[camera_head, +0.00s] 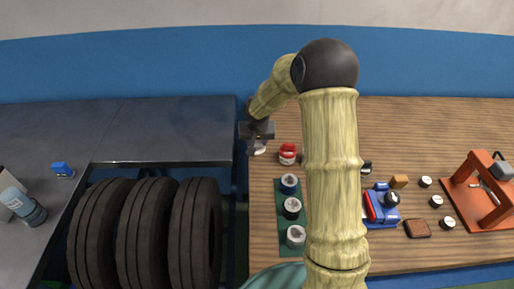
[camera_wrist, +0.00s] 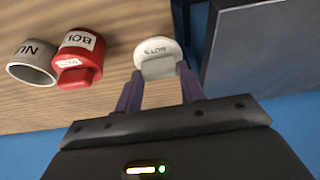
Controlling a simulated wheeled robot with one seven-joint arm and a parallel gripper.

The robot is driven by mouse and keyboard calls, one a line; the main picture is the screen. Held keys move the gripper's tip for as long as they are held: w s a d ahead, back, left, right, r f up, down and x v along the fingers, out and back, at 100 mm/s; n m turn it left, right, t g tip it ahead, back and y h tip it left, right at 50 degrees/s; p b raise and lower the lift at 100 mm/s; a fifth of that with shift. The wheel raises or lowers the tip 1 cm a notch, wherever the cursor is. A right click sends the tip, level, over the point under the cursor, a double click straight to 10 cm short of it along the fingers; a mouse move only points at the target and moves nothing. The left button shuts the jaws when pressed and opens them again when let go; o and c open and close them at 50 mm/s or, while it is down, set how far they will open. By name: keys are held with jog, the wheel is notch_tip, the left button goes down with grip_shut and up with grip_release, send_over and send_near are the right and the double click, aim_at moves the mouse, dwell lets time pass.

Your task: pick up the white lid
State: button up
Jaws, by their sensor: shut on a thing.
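The white lid (camera_wrist: 157,55) has a grey block-like grip and a label that seems to read "SLOTS" in the wrist view. It sits between the two purple fingers of my gripper (camera_wrist: 160,78), which is shut on its grip. In the head view the white lid (camera_head: 259,149) shows just below my gripper (camera_head: 257,137), at the left end of the wooden bench. Whether the lid still touches the bench is hard to tell.
A red labelled lid (camera_wrist: 78,58) and a grey labelled ring (camera_wrist: 33,62) are left of it in the wrist view. The dark metal table (camera_head: 170,130) adjoins closely. A green tray (camera_head: 284,222) of jars, a blue tool (camera_head: 382,205) and an orange press (camera_head: 480,195) stand on the bench (camera_head: 420,120).

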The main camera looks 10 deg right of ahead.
aim_at(257, 143)
notch_tip(257, 143, up, 5)
jog(key=shift+f, duration=0.1)
jog(key=shift+d, duration=0.1)
dwell(0.6)
